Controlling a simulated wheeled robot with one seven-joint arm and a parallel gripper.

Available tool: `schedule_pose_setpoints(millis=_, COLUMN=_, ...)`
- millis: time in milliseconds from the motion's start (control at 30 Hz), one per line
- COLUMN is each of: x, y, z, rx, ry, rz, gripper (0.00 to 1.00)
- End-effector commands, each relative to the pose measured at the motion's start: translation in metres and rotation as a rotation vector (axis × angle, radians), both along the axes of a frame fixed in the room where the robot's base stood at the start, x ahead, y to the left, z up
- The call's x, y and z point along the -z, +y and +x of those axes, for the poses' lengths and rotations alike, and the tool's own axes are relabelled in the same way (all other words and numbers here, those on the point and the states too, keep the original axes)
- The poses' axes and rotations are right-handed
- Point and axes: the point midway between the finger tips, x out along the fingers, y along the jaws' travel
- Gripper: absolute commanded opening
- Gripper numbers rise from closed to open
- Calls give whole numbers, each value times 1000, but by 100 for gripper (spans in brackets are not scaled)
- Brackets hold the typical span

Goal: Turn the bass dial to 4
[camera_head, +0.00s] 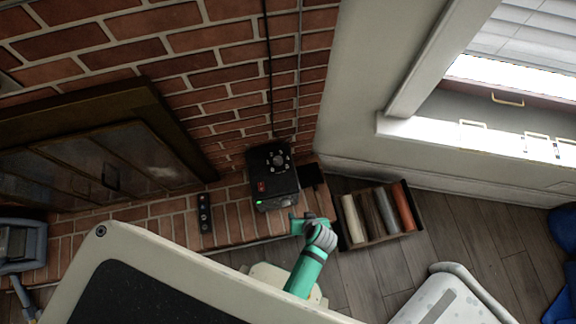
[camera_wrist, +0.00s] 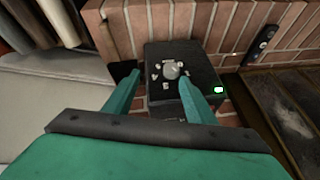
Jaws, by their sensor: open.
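A black box-shaped device (camera_head: 273,177) stands on the brick ledge against the brick wall. It has a round knob with small marks around it, a red patch and a lit green light. In the wrist view the silver-grey dial (camera_wrist: 171,71) sits on the device's top face, ringed by white marks; their numbers are too small to read. My green gripper (camera_head: 303,222) is just in front of the device at its lower right. In the wrist view my gripper (camera_wrist: 158,88) is open and empty, its fingers on either side of the dial's line but not closed on it.
A remote (camera_head: 205,213) lies on the brick ledge left of the device. A box of rolled items (camera_head: 381,240) stands on the floor to the right. A dark-framed fireplace front (camera_head: 100,160) is at the left. Wooden floor (camera_head: 480,220) is bare at the right.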

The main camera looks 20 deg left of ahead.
Motion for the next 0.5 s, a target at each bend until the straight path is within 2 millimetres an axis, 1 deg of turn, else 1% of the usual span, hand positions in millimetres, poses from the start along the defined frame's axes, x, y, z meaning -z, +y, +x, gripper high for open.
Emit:
schedule_pose_setpoints(millis=33, x=2, y=4, z=9, rx=-36, ry=26, rz=21, gripper=50)
schedule_pose_setpoints(millis=167, x=4, y=14, z=19, rx=-118, ry=79, rz=65, gripper=50)
schedule_pose_setpoints(millis=367, x=6, y=21, z=23, rx=-169, ry=113, rz=95, gripper=50)
schedule_pose_setpoints(millis=500, x=18, y=27, z=25, rx=-172, ry=115, rz=97, gripper=50)
